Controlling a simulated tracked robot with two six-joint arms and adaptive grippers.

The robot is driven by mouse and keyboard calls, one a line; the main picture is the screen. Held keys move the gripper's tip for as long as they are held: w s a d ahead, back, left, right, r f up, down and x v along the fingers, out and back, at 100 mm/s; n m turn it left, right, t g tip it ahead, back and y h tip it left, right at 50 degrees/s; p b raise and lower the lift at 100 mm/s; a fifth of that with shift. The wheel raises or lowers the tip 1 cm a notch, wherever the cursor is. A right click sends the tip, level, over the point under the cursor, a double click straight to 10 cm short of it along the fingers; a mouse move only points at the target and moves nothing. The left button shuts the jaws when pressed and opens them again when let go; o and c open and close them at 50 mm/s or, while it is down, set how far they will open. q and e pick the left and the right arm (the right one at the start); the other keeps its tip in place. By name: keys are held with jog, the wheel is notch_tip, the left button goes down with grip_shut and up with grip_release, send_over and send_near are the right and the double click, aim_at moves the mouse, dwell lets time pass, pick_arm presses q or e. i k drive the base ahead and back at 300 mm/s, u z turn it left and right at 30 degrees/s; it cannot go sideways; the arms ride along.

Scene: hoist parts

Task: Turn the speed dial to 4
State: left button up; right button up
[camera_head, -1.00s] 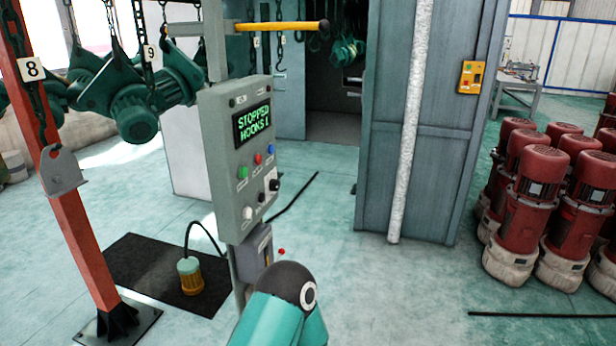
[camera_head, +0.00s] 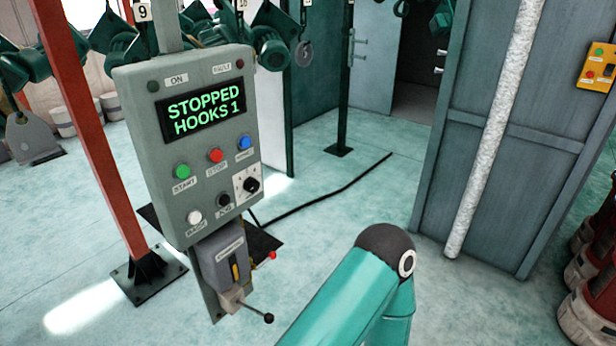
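The speed dial (camera_head: 250,185) is a black knob on a white square plate at the lower right of the grey control panel (camera_head: 140,120). The numbers around it and its pointer are too small to read. The panel's display (camera_head: 203,107) reads "STOPPED HOOKS 1" in green. Neither gripper is in view. A teal link of one of my arms, with a dark rounded joint, shows at the bottom centre, apart from the panel in the picture.
Green start (camera_head: 181,171), red stop (camera_head: 215,155) and blue (camera_head: 245,142) buttons sit above the dial; a white button (camera_head: 194,217) and a black control (camera_head: 224,200) are beside it. A lever box (camera_head: 224,262) hangs below. A red post (camera_head: 90,130) stands left.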

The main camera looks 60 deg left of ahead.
aim_at(252, 185)
jog(key=z, duration=0.25)
jog(key=i, duration=0.7)
jog(key=u, duration=1.65)
jog(key=i, duration=0.15)
jog(key=u, duration=1.95)
jog(key=i, duration=0.6)
jog(key=z, duration=0.15)
